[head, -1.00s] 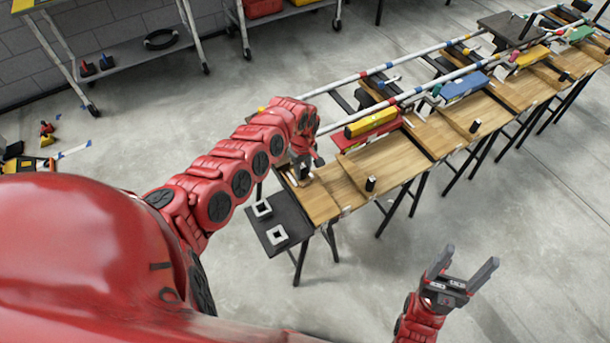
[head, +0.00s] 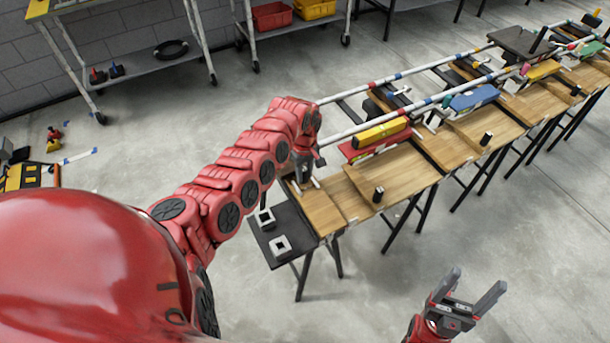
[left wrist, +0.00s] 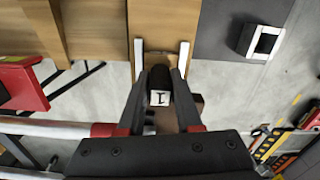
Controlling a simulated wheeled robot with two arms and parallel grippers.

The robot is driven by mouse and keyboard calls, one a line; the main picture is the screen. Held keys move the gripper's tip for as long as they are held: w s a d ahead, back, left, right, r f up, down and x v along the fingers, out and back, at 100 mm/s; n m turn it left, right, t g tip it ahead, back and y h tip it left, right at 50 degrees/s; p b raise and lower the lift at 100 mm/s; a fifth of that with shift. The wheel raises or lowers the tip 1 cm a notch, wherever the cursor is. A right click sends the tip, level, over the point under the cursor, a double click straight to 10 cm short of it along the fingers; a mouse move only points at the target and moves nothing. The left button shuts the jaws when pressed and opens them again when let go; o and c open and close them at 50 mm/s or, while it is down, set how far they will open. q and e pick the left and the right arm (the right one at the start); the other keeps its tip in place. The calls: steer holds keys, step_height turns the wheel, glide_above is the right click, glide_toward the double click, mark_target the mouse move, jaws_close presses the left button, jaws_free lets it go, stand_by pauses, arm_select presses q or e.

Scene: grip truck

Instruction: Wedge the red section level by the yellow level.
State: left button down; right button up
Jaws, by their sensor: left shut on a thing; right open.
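The red section (head: 376,147) lies across the wooden benches under the near white rail. The yellow level (head: 382,132) rests lengthwise on top of it. A red end, apparently of this section, shows at the left of the left wrist view (left wrist: 22,85). My left gripper (head: 303,182) is at the left end of the first bench, left of the red section. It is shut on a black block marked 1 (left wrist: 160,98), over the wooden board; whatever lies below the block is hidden. My right gripper (head: 467,303) is open and empty, over the floor in front of the benches.
A black upright peg (head: 378,194) stands on the first bench. Blue (head: 472,97), yellow and green sections continue along the rails. The floor in front is clear.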

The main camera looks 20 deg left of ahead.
arm_select(q)
steer(key=shift+w+a+r, duration=0.15)
steer(key=shift+w+a, duration=0.1)
steer(key=shift+a, duration=0.2)
steer(key=c, duration=0.9)
jaws_free()
steer(key=o, duration=0.4)
steer(key=shift+a+f, duration=0.1)
steer(key=shift+f, duration=0.1)
steer(key=shift+o, duration=0.8)
steer(key=shift+d, duration=0.2)
steer(key=o, duration=0.3)
